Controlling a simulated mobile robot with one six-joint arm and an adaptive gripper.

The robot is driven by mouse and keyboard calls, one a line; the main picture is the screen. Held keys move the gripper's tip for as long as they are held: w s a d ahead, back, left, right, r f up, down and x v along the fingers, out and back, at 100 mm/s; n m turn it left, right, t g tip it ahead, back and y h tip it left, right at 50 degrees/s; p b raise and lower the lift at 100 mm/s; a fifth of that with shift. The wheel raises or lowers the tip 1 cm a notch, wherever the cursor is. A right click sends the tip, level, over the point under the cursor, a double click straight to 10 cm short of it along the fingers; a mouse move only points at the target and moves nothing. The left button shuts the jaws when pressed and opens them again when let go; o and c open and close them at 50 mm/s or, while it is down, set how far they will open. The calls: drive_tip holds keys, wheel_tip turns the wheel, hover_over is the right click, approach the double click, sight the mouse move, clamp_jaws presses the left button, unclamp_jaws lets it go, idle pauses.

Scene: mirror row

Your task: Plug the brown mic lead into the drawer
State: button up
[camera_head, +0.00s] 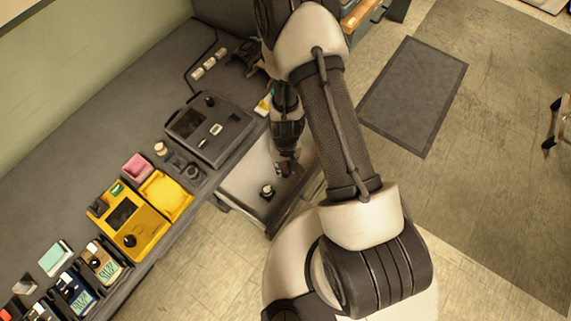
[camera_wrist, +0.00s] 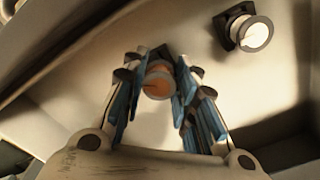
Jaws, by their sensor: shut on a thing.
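My gripper (camera_head: 287,166) points down over the open drawer (camera_head: 235,186). In the wrist view its blue-padded fingers (camera_wrist: 158,92) are closed on both sides of a short round piece with a brown-orange end and a pale rim, which I take as the brown mic lead (camera_wrist: 157,80). In the head view the held piece is mostly hidden by the fingers. I cannot tell whether it touches the drawer floor. A black fitting with a round white face (camera_wrist: 257,34) sits apart from it in the drawer; it also shows in the head view (camera_head: 267,191).
The drawer walls stand close around my gripper. On the grey bench, a dark device (camera_head: 209,130), a yellow device (camera_head: 132,226), a pink box (camera_head: 137,167) and several small boxes stand to the left. A grey mat (camera_head: 413,95) lies on the floor to the right.

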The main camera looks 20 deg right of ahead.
drive_tip(key=shift+f+b, duration=0.35)
drive_tip(key=shift+f, duration=0.05)
drive_tip(key=o, duration=1)
drive_tip(key=shift+r, duration=0.1)
wheel_tip(320, 180, up, 12)
drive_tip(key=shift+f, duration=0.1)
idle(0.5)
wheel_tip(320, 180, up, 18)
drive_tip(key=s+t, duration=0.2)
drive_tip(key=s+r+t, duration=0.1)
drive_tip(key=s+r, duration=0.3)
drive_tip(key=s+r+n, duration=0.1)
drive_tip(key=s+r, duration=0.3)
drive_tip(key=r, duration=0.1)
drive_tip(key=s+r+t, duration=0.1)
drive_tip(key=s+r, duration=0.3)
drive_tip(key=shift+s+r+t, duration=0.3)
drive_tip(key=shift+s+r, duration=0.05)
